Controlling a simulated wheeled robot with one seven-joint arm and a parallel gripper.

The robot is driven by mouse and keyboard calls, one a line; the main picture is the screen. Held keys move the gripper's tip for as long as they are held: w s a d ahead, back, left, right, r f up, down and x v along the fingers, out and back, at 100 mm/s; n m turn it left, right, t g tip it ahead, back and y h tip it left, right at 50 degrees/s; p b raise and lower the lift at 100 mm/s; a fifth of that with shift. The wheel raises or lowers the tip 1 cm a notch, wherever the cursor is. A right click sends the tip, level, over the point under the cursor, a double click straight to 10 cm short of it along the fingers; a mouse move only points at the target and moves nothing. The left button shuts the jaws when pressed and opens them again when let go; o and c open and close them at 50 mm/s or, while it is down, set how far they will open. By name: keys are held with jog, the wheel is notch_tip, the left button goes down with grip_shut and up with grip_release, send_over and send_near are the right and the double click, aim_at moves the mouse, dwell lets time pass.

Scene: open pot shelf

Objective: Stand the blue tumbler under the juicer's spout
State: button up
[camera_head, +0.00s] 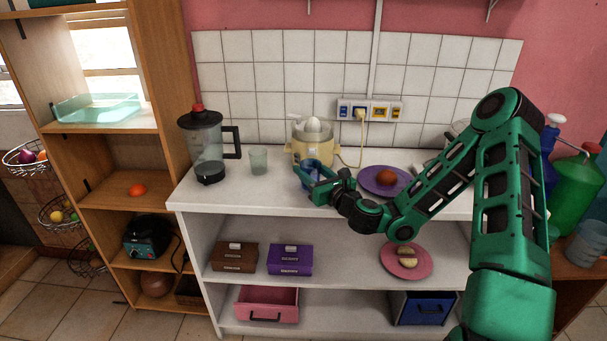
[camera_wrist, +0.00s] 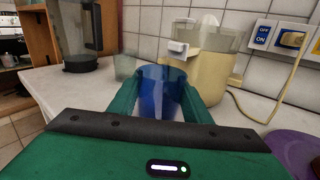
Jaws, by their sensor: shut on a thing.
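The blue tumbler (camera_wrist: 163,90) stands upright between the fingers of my gripper (camera_wrist: 163,103) in the wrist view. My gripper is shut on it. In the head view the tumbler (camera_head: 311,168) shows just beyond my gripper (camera_head: 316,182), near the front of the white counter. The juicer (camera_head: 312,148) is pale yellow with a white cone on top and stands behind the tumbler. In the wrist view the juicer (camera_wrist: 210,75) is just behind and right of the tumbler, with its white spout (camera_wrist: 178,50) above and behind the tumbler's rim. I cannot tell whether the tumbler's base touches the counter.
A clear greenish glass (camera_head: 258,161) stands left of the juicer, and a blender (camera_head: 205,148) farther left. A purple plate (camera_head: 366,185) with a reddish-brown round item is on the right. A yellow cable (camera_head: 358,150) runs from the juicer to the wall outlet. The counter's front left is clear.

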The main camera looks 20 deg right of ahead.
aim_at(310, 167)
jog(key=shift+w+d+f, duration=0.1)
jog(key=shift+w+d, duration=0.2)
jog(key=shift+w, duration=0.65)
jog(key=shift+w+d+f, duration=0.1)
jog(key=shift+w+d, duration=0.2)
jog(key=shift+w, duration=0.6)
jog(key=shift+f, duration=0.45)
jog(key=o, duration=1.3)
